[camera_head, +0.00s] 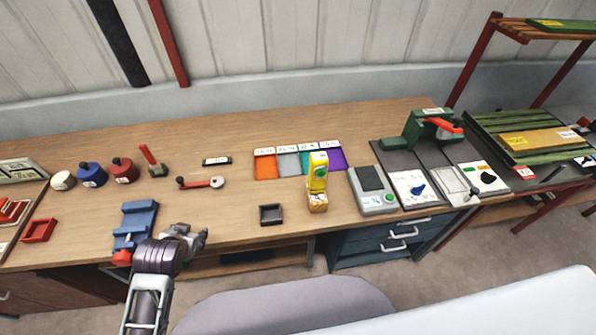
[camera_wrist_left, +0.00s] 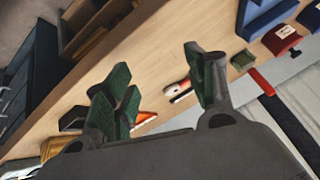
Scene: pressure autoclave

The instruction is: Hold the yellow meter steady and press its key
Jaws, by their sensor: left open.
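A yellow shape at the lower left of the left wrist view (camera_wrist_left: 55,147) appears to be the meter, partly hidden by my gripper. My left gripper (camera_head: 198,236) is over the bench's front edge, well left of the meter and apart from it. In the left wrist view its green-padded fingers (camera_wrist_left: 162,92) are spread with nothing between them. My right gripper is out of view.
A blue fixture (camera_head: 136,222) stands just left of my left gripper. A small dark tray (camera_head: 271,214) lies between gripper and meter. Coloured swatches (camera_head: 265,168) lie behind the meter, and a grey scale (camera_head: 372,192) stands to its right. Bare wood (camera_head: 225,215) lies left of the tray.

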